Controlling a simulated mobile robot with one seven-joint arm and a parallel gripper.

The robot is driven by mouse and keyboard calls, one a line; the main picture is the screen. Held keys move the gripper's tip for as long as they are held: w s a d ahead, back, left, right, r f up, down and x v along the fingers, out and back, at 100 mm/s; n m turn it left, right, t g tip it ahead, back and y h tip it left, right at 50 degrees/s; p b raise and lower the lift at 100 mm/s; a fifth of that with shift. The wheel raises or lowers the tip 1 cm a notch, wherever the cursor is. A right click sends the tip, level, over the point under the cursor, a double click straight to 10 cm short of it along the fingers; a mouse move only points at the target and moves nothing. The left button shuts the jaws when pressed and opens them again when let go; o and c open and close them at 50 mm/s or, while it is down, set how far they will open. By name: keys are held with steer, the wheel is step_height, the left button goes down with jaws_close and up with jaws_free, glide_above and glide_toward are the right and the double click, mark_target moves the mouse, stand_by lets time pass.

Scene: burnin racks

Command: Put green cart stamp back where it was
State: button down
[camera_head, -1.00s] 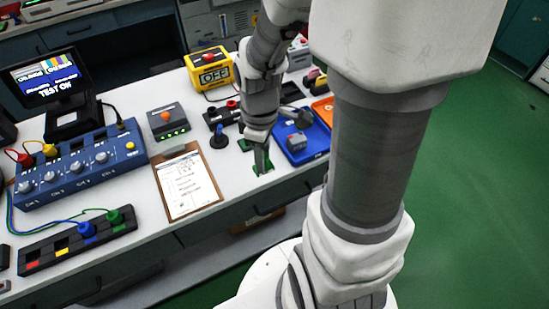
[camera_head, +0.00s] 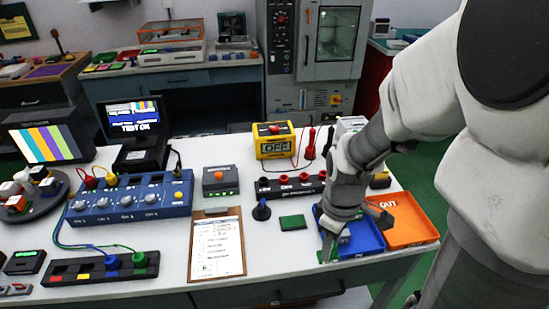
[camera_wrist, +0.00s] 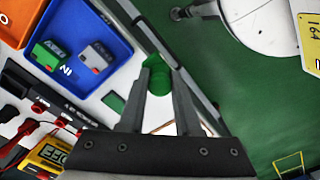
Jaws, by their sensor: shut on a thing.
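My gripper (camera_wrist: 158,70) is shut on a green rounded thing (camera_wrist: 159,82), which I take to be the green stamp; the fingers hide part of it. In the head view my gripper (camera_head: 328,252) points down at the front of the bench, beside the blue tray, with a little green at its tips. A flat green pad (camera_head: 292,222) lies on the white bench to its left; it also shows in the wrist view (camera_wrist: 113,101), apart from the fingers. The stamp's underside is hidden.
The blue tray (camera_head: 371,250) holds small blocks, and an orange OUT tray (camera_head: 425,232) is right of it.

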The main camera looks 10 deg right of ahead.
steer(key=w+a+f, duration=0.1)
steer(key=w, duration=0.1)
steer(key=w+a+f, duration=0.1)
steer(key=w+f, duration=0.1)
steer(key=w, duration=0.1)
steer(key=w+a+f+b, duration=0.1)
steer(key=w+a+f, duration=0.1)
steer(key=w, duration=0.1)
steer(key=shift+f, duration=0.2)
steer(key=shift+f+b, duration=0.35)
steer(key=shift+f, duration=1.65)
steer(key=shift+f, duration=0.1)
steer(key=shift+f, duration=0.15)
steer(key=c, duration=0.6)
jaws_free()
steer(key=shift+r, duration=0.2)
